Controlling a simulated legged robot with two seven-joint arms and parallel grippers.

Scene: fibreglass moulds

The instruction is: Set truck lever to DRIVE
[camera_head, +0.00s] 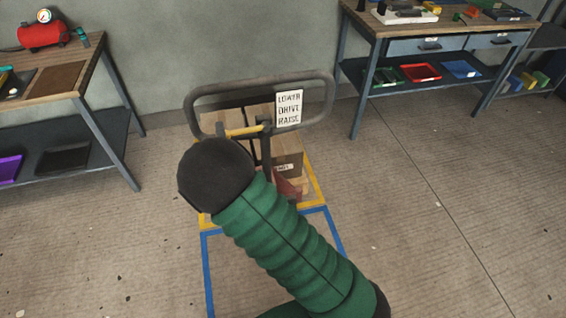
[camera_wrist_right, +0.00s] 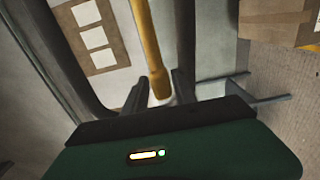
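The truck's dark loop handle (camera_head: 262,84) stands upright in the middle of the head view. A white label (camera_head: 289,108) on it reads LOWER, DRIVE, RAISE from top to bottom. The yellow lever (camera_head: 243,131) lies nearly level to the left of the label; I cannot tell which setting it is in. My right arm's dark wrist is just in front of it and hides my right gripper in the head view. In the right wrist view, the right gripper (camera_wrist_right: 161,90) is open, its fingers on either side of the yellow lever's end (camera_wrist_right: 154,60). My left gripper is not in view.
Cardboard boxes (camera_head: 287,158) sit behind the handle, inside a yellow floor outline (camera_head: 316,186). A blue outline (camera_head: 207,270) lies nearer. A workbench (camera_head: 92,62) with a red tank (camera_head: 42,35) stands left, another workbench (camera_head: 450,28) right.

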